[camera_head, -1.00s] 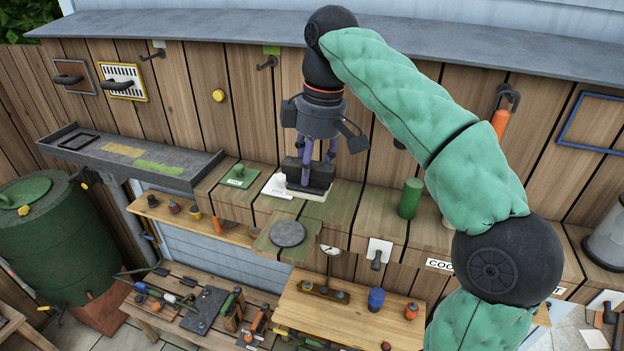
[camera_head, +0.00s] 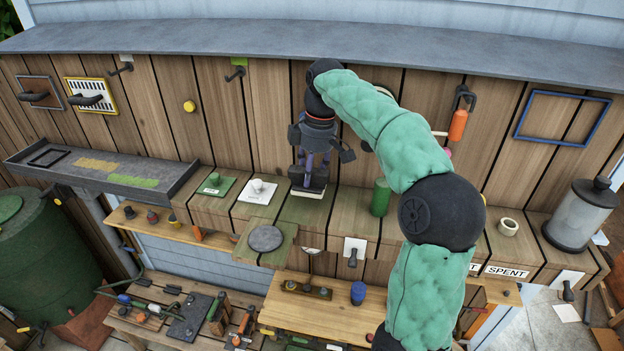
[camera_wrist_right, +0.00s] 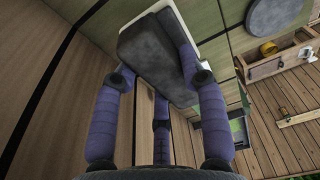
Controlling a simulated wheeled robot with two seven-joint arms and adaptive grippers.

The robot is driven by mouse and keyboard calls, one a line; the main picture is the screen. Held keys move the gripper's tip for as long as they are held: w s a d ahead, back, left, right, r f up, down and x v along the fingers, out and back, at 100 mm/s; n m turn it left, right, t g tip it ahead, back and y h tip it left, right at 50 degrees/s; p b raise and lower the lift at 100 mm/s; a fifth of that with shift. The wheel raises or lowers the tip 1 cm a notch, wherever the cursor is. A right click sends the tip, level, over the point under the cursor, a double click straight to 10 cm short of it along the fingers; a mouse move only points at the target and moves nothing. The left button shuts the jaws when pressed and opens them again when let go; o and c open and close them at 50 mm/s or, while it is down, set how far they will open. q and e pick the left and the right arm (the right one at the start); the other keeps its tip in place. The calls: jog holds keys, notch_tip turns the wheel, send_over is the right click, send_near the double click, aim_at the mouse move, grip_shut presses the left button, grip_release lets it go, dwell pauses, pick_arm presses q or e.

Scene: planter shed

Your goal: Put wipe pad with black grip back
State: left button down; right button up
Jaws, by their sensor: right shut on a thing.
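My right gripper (camera_head: 312,165) points down over the long wooden shelf and is shut on the wipe pad's black grip (camera_head: 309,176). The pad's pale base (camera_head: 308,193) shows as a thin edge below the grip. In the right wrist view the dark block-shaped grip (camera_wrist_right: 155,45) sits between my purple fingers, with the white base edge (camera_wrist_right: 218,42) beside it. The pad is over an olive-green section of shelf (camera_head: 305,210); I cannot tell whether it touches it. My left gripper is not in view.
A white pad with a white knob (camera_head: 257,189) and a green one (camera_head: 214,184) stand to the left. A green cylinder (camera_head: 380,197) stands close on the right. A round grey disc (camera_head: 265,238) lies in front. The plank wall is close behind.

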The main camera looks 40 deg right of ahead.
aim_at(312, 182)
jog(key=shift+w+d+f, duration=0.15)
jog(key=shift+f, duration=0.1)
jog(key=f, duration=0.1)
jog(key=f+p, duration=0.1)
jog(key=shift+d+f, duration=0.25)
jog(key=shift+f, duration=0.05)
jog(key=shift+w+f, duration=0.1)
jog(key=shift+f, duration=0.5)
jog(key=shift+f, duration=0.1)
jog(key=o, duration=1.3)
jog(key=shift+c, duration=0.2)
notch_tip(312, 182, up, 12)
jog(key=s+d, duration=0.1)
jog(key=shift+s, duration=0.15)
